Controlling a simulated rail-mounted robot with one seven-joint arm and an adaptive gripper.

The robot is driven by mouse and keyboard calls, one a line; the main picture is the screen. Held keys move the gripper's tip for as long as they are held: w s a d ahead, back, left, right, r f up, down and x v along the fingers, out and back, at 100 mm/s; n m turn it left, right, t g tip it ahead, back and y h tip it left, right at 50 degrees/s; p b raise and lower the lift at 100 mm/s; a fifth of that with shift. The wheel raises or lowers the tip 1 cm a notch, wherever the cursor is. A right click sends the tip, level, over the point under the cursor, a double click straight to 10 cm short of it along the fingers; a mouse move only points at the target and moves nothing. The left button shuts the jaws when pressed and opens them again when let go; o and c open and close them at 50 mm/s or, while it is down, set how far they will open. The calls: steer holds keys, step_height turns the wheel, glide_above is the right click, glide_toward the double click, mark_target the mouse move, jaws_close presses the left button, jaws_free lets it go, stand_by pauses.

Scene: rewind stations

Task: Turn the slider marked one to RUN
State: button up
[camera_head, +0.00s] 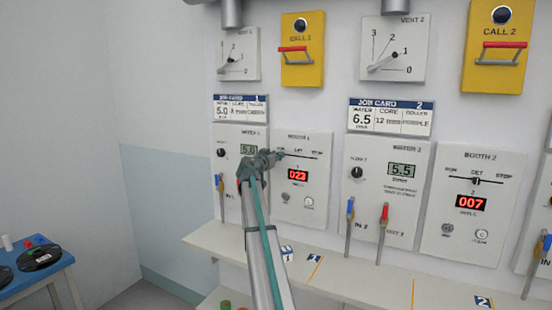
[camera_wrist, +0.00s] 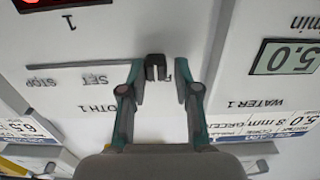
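The booth 1 panel (camera_head: 317,187) has a horizontal slider track with SET and STOP labels and a red display reading 023. In the wrist view, turned upside down, the slider's dark knob (camera_wrist: 155,68) is at the track's end beside the partly hidden RUN label, opposite STOP. My gripper (camera_wrist: 160,84) is open, with one finger on each side of the knob and a visible gap to each. In the head view my gripper (camera_head: 276,156) is at the left end of this track and hides the knob. Whether the fingertips touch the panel cannot be told.
The water 1 panel (camera_head: 228,149) is close on the left, partly behind my arm, with a blue-handled lever (camera_head: 220,183). Booth 2 panel (camera_head: 473,225) is at right with its own slider. A shelf (camera_head: 360,285) runs below. A blue table (camera_head: 50,277) stands at far left.

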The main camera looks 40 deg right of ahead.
steer(key=shift+o, duration=1)
steer(key=shift+w, duration=0.15)
steer(key=shift+a, duration=0.1)
steer(key=v, duration=1.2)
